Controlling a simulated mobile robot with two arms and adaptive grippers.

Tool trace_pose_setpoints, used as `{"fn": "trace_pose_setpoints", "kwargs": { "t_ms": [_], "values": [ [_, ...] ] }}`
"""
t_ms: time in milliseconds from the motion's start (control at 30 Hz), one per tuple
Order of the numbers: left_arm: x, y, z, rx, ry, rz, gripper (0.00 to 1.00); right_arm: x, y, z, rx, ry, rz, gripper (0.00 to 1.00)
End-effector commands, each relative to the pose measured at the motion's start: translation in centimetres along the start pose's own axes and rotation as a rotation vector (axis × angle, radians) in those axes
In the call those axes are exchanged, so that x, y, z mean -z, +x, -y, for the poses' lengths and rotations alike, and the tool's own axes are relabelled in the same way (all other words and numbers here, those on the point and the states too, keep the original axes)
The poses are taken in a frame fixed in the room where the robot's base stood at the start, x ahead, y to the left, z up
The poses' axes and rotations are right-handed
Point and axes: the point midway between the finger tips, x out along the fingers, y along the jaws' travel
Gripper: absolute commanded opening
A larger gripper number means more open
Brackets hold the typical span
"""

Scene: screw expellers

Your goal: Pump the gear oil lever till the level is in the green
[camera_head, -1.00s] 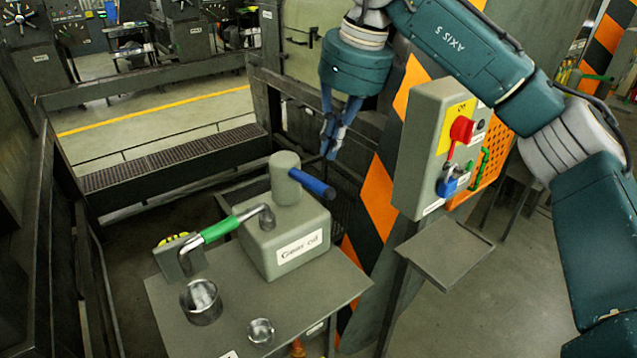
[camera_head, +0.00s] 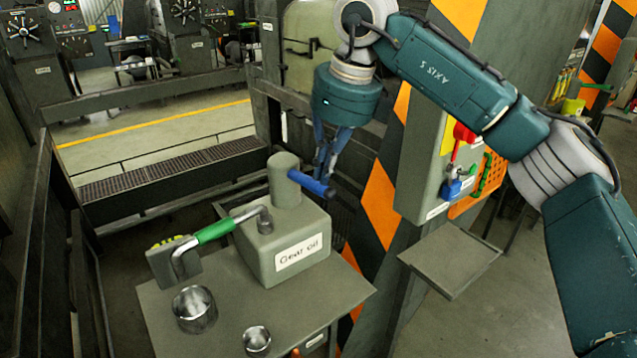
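The grey gear oil unit (camera_head: 291,238), labelled "Gear oil", stands on a grey table. A blue-gripped lever (camera_head: 312,183) sticks out to the right from its upright cylinder (camera_head: 284,178). A bent lever with a green grip (camera_head: 214,230) reaches left from the unit. A small plate with a yellow-green patch (camera_head: 167,243) sits by its far end; I cannot read a level there. My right gripper (camera_head: 326,172) points down, its blue fingers just above and behind the outer end of the blue grip. Contact and finger gap are unclear. My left gripper is out of view.
Two metal cups, one larger (camera_head: 194,309) and one smaller (camera_head: 256,340), stand on the table (camera_head: 310,313). A control box with a red switch (camera_head: 463,133) is at the right, above a grey shelf (camera_head: 449,259). An orange-striped post (camera_head: 379,205) stands behind.

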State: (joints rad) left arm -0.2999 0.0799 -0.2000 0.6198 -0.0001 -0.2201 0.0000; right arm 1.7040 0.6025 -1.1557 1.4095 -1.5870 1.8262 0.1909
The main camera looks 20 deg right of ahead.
Motion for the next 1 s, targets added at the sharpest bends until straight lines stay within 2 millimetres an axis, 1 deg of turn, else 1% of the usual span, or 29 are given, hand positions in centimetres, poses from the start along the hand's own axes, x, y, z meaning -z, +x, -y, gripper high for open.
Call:
{"fn": "trace_pose_setpoints", "kwargs": {
  "t_ms": [300, 400, 867, 1000],
  "values": [
    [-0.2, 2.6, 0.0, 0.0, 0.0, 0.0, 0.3, 0.9, 3.5, 0.0, 0.0, 0.0, -0.001, 0.0],
    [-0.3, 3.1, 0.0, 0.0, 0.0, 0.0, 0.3, 1.1, 4.3, 0.0, 0.0, 0.0, -0.001, 0.0],
    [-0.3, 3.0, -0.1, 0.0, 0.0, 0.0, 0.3, 1.1, 4.2, 0.0, 0.0, 0.001, -0.001, 0.0],
    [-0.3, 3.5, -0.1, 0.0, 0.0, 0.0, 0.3, 2.2, 3.7, 0.1, 0.0, 0.001, 0.0, 0.0]
  ]
}}
